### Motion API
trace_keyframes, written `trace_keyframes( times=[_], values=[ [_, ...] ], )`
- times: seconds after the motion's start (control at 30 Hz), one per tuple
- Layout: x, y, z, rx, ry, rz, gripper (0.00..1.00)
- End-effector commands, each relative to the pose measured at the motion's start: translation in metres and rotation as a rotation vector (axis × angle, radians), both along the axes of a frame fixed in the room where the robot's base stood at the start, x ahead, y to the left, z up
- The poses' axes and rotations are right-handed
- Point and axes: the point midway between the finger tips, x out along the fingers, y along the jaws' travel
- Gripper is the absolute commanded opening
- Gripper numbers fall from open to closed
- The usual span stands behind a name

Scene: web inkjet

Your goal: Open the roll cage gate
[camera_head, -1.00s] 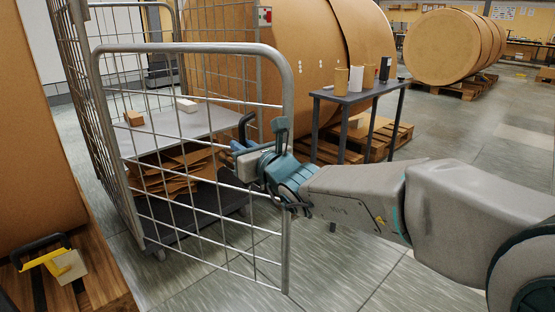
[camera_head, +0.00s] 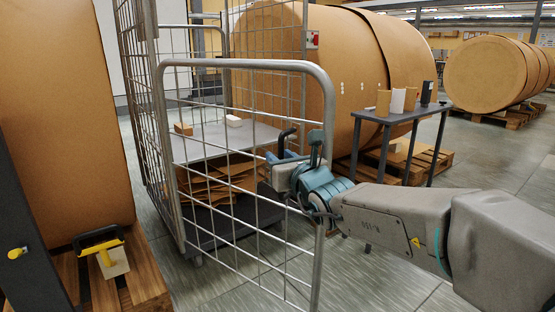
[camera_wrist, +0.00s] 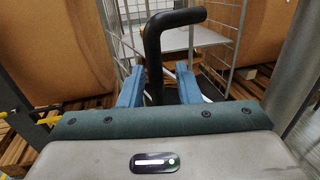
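The roll cage gate (camera_head: 244,63) is a grey tube frame with wire mesh. It stands ajar, swung out from the cage (camera_head: 136,95) toward me, hinged on its left side. My gripper (camera_head: 278,166) is at the gate's free right edge. A black handle (camera_wrist: 153,60) stands between my gripper's two blue fingers (camera_wrist: 158,82) in the wrist view. The fingers are apart, with a gap seen on the handle's right side; contact is hard to judge. In the cage are a grey shelf (camera_head: 205,148), small boxes (camera_head: 184,129) and flattened cardboard (camera_head: 215,182).
A dark side table (camera_head: 400,113) with small cylinders stands right of the cage. Large brown rolls (camera_head: 300,70) lie behind on pallets. A big roll (camera_head: 65,120) stands at left on a wooden pallet (camera_head: 140,270). Floor (camera_head: 385,280) shows free below my arm.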

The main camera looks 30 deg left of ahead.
Motion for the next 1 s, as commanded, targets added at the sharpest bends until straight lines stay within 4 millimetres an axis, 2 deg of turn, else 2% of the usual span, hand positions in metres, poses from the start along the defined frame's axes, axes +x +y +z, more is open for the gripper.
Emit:
trace_keyframes(
  times=[0.27, 0.43, 1.0],
  values=[
    [-0.001, 0.0, -0.001, -0.002, 0.002, 0.001, 0.3],
    [-0.008, -0.009, 0.001, -0.004, 0.0, -0.001, 0.3],
    [-0.073, -0.09, 0.002, -0.003, 0.0, -0.002, 0.3]
  ],
)
